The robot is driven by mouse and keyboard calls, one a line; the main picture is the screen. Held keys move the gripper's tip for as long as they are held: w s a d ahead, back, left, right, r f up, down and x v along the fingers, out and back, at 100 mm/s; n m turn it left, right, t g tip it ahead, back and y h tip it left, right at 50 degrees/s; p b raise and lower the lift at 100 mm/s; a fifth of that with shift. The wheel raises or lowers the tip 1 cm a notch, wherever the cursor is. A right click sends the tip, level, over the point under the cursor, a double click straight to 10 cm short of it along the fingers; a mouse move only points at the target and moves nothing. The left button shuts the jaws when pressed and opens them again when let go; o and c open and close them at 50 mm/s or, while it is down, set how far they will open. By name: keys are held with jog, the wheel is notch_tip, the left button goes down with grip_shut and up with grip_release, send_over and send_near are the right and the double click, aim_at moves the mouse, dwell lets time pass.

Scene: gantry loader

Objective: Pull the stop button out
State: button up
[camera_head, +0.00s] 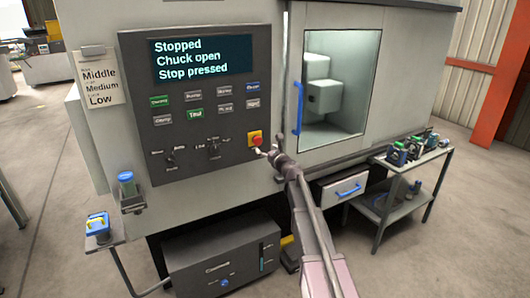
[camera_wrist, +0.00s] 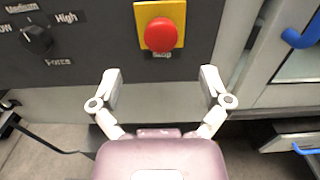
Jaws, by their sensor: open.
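The stop button is a red round knob on a yellow square plate, on the right lower part of the dark control panel (camera_head: 190,170). In the wrist view the red stop button (camera_wrist: 160,34) sits above and between my fingertips, with the label "Stop" below it. In the head view the stop button (camera_head: 256,139) is just up-left of my gripper (camera_head: 268,152). My gripper (camera_wrist: 160,82) is open and empty, its two fingers spread wide, apart from the button. The panel screen (camera_head: 200,58) reads "Stopped", "Chuck open", "Stop pressed".
A black rotary knob labelled "Force" (camera_wrist: 37,39) is left of the button. A blue door handle (camera_head: 298,108) and a drawer with a blue handle (camera_head: 348,190) are to the right. A cart with tools (camera_head: 405,175) stands further right. A blue-capped container (camera_head: 127,184) sits at left.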

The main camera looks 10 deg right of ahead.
aim_at(259, 142)
jog(key=shift+x, duration=3.55)
jog(key=c, duration=1.1)
jog(key=shift+s, duration=0.3)
jog(key=o, duration=1.1)
jog(key=shift+d, duration=0.1)
